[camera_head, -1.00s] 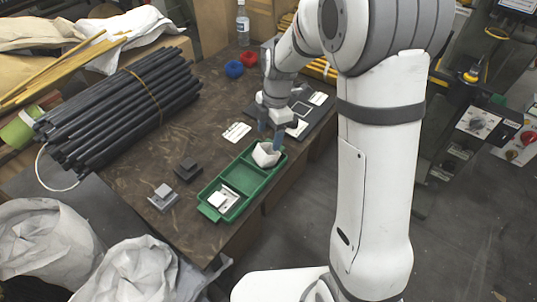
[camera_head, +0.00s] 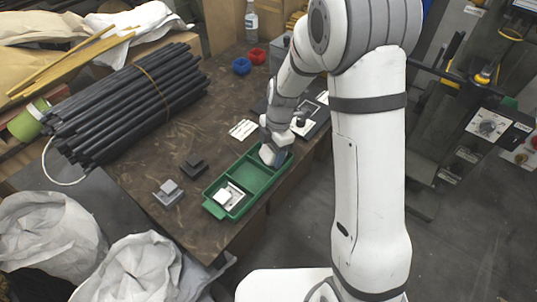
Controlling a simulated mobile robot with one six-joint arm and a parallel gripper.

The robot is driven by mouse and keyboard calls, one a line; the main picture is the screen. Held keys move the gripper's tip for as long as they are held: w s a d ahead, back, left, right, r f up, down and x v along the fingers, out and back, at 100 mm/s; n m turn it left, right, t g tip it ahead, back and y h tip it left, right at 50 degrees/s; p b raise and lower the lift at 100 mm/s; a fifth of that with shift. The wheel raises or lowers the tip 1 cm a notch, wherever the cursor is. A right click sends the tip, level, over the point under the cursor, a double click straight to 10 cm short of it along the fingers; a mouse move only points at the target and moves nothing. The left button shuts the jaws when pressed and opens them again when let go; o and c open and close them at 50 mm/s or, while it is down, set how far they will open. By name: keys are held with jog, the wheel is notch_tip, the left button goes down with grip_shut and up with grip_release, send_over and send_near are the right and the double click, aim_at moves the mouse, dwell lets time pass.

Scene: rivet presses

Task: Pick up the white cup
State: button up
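The white cup (camera_head: 266,155) is in the far compartment of the green tray (camera_head: 213,208), in the camera_head view. It is small and partly hidden by my gripper. My gripper (camera_head: 273,153) points down at the cup, with its blue-grey fingers low at the cup's sides. The fingers overlap the cup in the picture. I cannot tell whether they are closed on it or still apart from it.
A white square part (camera_head: 230,196) lies in the tray's near compartment; the middle one is empty. Grey blocks (camera_head: 168,194) and a dark block (camera_head: 193,166) stand left of the tray. Black rods (camera_head: 125,102) lie bundled at the left. Blue (camera_head: 242,66) and red (camera_head: 257,56) bins stand behind.

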jog(key=c, duration=0.7)
jog(key=shift+r, duration=0.1)
